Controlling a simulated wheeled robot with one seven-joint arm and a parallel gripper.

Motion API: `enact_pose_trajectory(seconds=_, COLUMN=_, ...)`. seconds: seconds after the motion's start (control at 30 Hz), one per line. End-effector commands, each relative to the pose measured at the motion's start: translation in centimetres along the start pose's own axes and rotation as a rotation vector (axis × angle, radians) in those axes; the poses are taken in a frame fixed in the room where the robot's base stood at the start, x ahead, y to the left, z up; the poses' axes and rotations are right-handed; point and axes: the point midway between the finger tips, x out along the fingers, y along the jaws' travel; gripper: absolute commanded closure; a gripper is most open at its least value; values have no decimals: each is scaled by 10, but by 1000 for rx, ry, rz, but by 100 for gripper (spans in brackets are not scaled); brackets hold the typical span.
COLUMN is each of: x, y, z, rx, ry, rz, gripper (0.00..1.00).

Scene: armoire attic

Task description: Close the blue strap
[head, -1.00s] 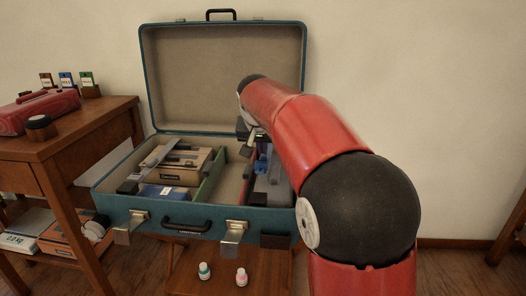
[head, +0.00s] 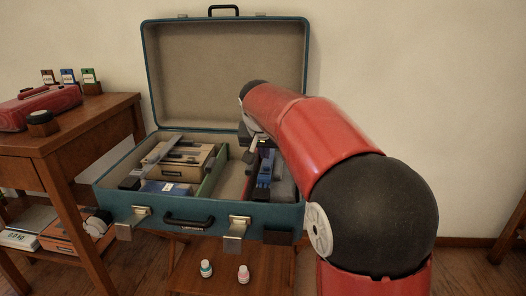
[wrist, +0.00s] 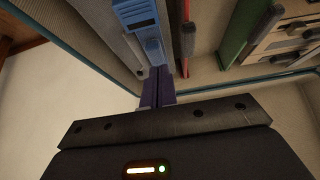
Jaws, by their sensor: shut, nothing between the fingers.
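The blue strap (head: 264,174) lies in the right compartment of the open teal suitcase (head: 130,205), along a grey bar. In the wrist view the blue strap (wrist: 136,16) is at the top, with a narrower blue tongue pointing toward my fingers. My gripper (wrist: 158,82) is shut and empty, its dark purple fingers side by side just beyond the end of that tongue. I cannot tell whether they touch it. In the head view my gripper (head: 264,143) is partly hidden by my red arm, behind the blue strap.
A green divider (head: 213,172) separates the left compartment, which holds a tan box (head: 178,172) and a grey strap. A red edge (wrist: 186,40) runs beside the strap. The suitcase lid (head: 225,70) stands open behind. Two small bottles (head: 206,268) stand in front, below.

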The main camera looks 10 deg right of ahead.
Motion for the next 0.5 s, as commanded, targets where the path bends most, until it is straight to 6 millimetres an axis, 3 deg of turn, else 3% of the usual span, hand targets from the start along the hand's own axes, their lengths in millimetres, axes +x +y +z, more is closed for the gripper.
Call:
enact_pose_trajectory(seconds=0.07, x=-23, y=4, z=-18, rx=4, ry=10, rz=-2, gripper=100)
enact_pose_trajectory(seconds=0.3, x=-75, y=3, z=-2, rx=2, ry=17, rz=-6, gripper=100)
enact_pose_trajectory(seconds=0.5, x=-104, y=3, z=5, rx=3, ry=17, rz=-5, gripper=100)
